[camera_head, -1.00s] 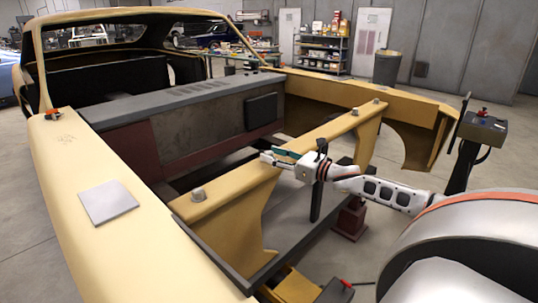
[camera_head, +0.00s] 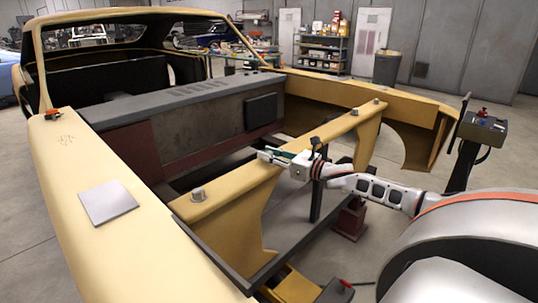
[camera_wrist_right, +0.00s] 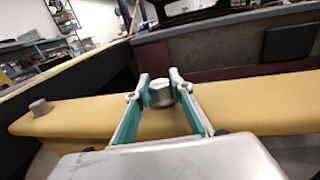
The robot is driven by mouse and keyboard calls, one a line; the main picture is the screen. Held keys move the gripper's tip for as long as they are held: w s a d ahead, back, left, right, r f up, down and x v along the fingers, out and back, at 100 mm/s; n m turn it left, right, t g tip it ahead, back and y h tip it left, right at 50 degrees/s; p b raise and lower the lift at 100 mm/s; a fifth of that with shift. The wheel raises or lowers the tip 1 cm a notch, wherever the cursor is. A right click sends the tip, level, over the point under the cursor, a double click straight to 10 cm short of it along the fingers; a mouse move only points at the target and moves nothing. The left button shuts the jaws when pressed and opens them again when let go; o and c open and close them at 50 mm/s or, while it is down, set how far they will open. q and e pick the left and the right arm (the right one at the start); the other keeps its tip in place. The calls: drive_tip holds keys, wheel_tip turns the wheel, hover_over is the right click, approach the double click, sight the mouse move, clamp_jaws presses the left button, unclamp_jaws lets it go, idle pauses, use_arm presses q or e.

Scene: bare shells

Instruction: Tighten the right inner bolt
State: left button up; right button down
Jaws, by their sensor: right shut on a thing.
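My right gripper (camera_head: 266,154) comes in from the right over the yellow crossbeam (camera_head: 232,184). In the right wrist view its two teal-lined fingers (camera_wrist_right: 160,82) stand on either side of a grey hex bolt (camera_wrist_right: 160,93) on top of the beam. The fingers are shut on this bolt's head. In the head view the fingers hide that bolt. Another bolt (camera_head: 198,195) stands free on the beam to the left and also shows at the left in the wrist view (camera_wrist_right: 40,107). A further bolt (camera_head: 355,111) sits toward the beam's right end. My left gripper is not in view.
The yellow left fender (camera_head: 75,150) carries a grey square plate (camera_head: 109,203). The dark firewall (camera_head: 200,125) stands behind the beam. A control box on a post (camera_head: 483,128) stands at the right. The bay behind the beam is open.

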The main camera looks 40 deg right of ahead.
use_arm(q)
drive_tip(key=shift+r, duration=0.1)
